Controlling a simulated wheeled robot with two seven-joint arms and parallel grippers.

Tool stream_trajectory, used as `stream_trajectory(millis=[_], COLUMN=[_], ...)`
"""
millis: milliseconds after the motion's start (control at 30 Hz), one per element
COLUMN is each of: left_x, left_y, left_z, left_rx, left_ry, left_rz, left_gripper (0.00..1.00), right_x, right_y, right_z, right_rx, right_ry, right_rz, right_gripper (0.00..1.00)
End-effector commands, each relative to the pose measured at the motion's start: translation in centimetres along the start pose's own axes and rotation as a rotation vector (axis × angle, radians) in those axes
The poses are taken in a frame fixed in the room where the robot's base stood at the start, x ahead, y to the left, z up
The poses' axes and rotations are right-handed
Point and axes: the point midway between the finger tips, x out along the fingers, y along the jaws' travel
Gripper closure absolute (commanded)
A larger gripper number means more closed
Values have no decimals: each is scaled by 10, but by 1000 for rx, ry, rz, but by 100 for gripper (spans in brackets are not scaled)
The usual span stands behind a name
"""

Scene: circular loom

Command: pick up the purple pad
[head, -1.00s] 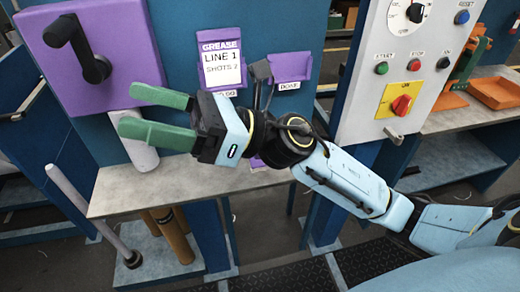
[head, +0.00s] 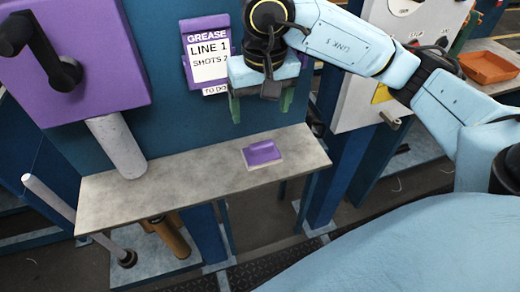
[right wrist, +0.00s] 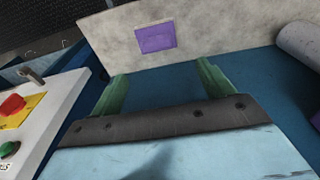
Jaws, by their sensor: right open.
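The purple pad (head: 263,153) lies flat on the grey shelf (head: 190,170), towards its right end, with a pale edge along its front. It also shows in the right wrist view (right wrist: 156,37), beyond the fingertips. My right gripper (head: 262,105) points down above the pad, with a clear gap between them. Its green fingers are apart with nothing between them; in the right wrist view the open fingers (right wrist: 162,72) frame the space just short of the pad. My left gripper is not in view.
A purple GREASE LINE 1 card holder (head: 207,60) hangs on the blue wall beside my right gripper. A purple box with a black crank (head: 100,60) and a grey cylinder (head: 116,147) stand at left. A control panel (head: 350,110) is at right. The shelf around the pad is clear.

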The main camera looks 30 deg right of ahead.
Motion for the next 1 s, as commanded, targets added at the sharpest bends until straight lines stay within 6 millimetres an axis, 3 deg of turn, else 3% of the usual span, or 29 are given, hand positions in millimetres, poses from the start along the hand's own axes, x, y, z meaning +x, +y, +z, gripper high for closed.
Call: stream_trajectory(millis=[100, 300, 567, 800, 1000], left_x=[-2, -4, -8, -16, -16], left_y=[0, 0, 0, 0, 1], left_z=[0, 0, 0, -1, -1], left_rx=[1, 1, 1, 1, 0], left_ry=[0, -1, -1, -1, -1], left_rz=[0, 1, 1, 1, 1], left_gripper=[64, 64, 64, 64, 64], right_x=[26, 58, 76, 110, 119], right_y=[0, 0, 2, 7, 7], right_z=[2, 2, 2, 1, 1], right_rx=[1, 1, 1, 1, 0], right_ry=[-9, -6, -7, -7, -4], right_rz=[2, -2, -2, -4, -4], right_gripper=[20, 20, 20, 20, 20])
